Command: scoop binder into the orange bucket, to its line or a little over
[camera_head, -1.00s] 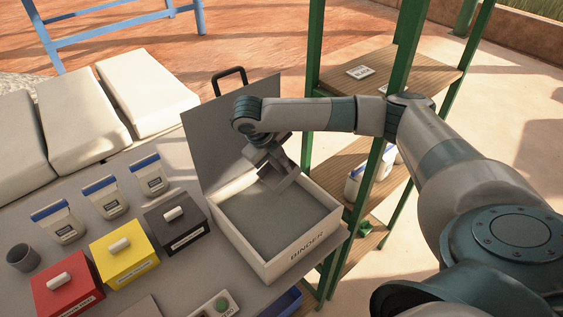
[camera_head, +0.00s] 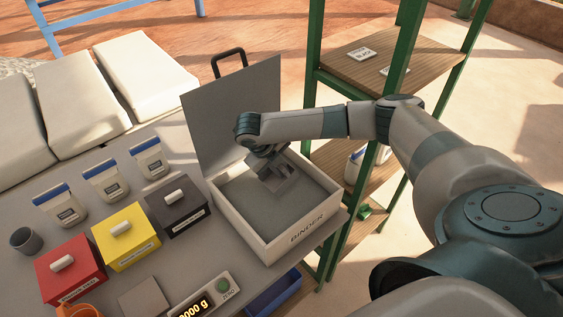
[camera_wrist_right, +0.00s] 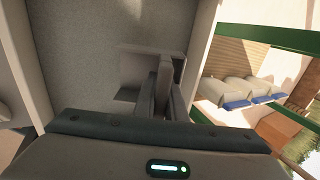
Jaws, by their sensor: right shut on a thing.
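The binder box (camera_head: 317,224), pale and labelled BINDER, stands on the table with its grey lid (camera_head: 232,110) tilted up at the back. Grey binder (camera_head: 240,200) covers its floor. My right gripper (camera_head: 272,170) is inside the box, shut on a grey scoop (camera_head: 285,183) low over the binder. In the right wrist view the gripper's fingers (camera_wrist_right: 167,90) hold the scoop (camera_wrist_right: 130,80); whether it carries binder I cannot tell. The orange bucket (camera_head: 80,311) shows only its top part at the bottom edge. My left gripper is out of view.
A scale (camera_head: 200,302) reading 0000 g stands at the front beside a blue tray (camera_head: 270,294). Red (camera_head: 70,274), yellow (camera_head: 126,238) and dark (camera_head: 177,208) lidded boxes line the table left of the binder box. A green-posted shelf (camera_head: 322,90) stands close on the right.

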